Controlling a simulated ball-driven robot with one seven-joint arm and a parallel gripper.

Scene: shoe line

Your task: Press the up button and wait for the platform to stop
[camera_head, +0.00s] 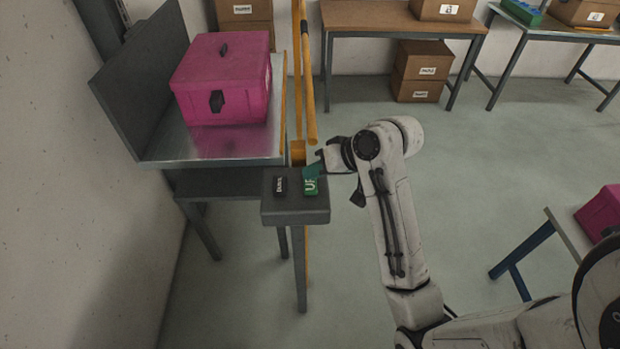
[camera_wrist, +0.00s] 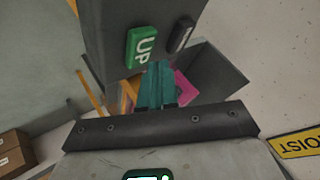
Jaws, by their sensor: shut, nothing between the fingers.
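The green up button (camera_head: 310,186) sits on top of the grey control box (camera_head: 295,213), to the right of the dark down button (camera_head: 280,186). My gripper (camera_head: 312,170) is shut and empty, its teal fingertips right at the far edge of the up button; I cannot tell whether they touch it. In the wrist view the up button (camera_wrist: 141,47) shows just beyond the shut fingers (camera_wrist: 158,70). The metal platform (camera_head: 225,148) stands behind the box and bears a pink case (camera_head: 222,85). I cannot tell whether the platform is moving.
Yellow posts (camera_head: 306,75) rise beside the platform. A wooden table (camera_head: 385,18) with cardboard boxes (camera_head: 420,70) stands at the back. Another table (camera_head: 568,232) with a pink case (camera_head: 602,212) is at right. The floor between them is clear.

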